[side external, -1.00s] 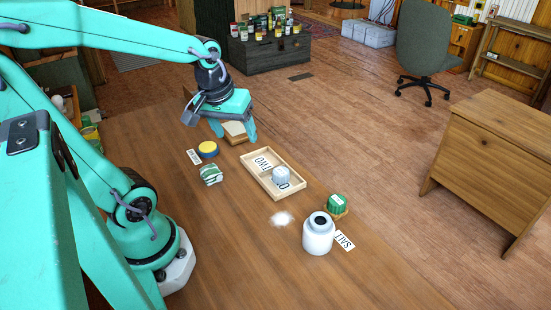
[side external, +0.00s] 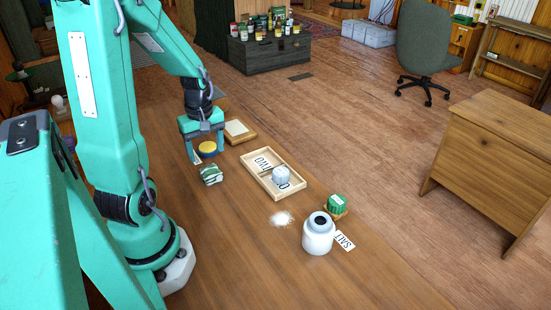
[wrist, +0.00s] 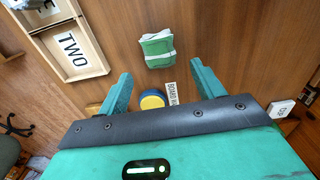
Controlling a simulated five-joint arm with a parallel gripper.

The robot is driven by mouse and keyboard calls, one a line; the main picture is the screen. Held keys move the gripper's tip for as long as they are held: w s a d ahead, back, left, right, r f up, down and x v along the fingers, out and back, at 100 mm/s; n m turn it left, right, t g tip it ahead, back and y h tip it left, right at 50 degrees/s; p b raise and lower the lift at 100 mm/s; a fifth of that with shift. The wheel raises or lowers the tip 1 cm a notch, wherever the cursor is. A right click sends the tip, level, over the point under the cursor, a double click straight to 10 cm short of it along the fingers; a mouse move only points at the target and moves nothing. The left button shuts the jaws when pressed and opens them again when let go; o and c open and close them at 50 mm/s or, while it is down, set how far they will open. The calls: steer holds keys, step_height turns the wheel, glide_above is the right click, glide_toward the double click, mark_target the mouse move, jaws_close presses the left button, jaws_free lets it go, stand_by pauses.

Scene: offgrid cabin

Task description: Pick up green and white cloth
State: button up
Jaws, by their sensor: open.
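The green and white cloth (side external: 211,175) lies folded on the wooden table, left of the tray. In the wrist view the cloth (wrist: 157,48) is beyond my fingertips, apart from them. My gripper (side external: 206,155) is open and points down, above and behind the cloth in the side view. In the wrist view my gripper (wrist: 160,85) has its two fingers spread with nothing held. A yellow and blue round thing (side external: 208,148) is close to the fingers; it also shows between them in the wrist view (wrist: 152,100).
Table left of the jar is clear.

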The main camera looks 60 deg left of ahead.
mark_target(210, 169)
steer(key=shift+f, duration=0.15)
steer(key=shift+f, duration=1.15)
steer(key=shift+f, duration=0.15)
steer(key=shift+d+f, duration=0.1)
steer(key=shift+f, duration=2.35)
steer(key=c, duration=1)
steer(key=shift+c, duration=0.2)
steer(key=shift+r, duration=0.15)
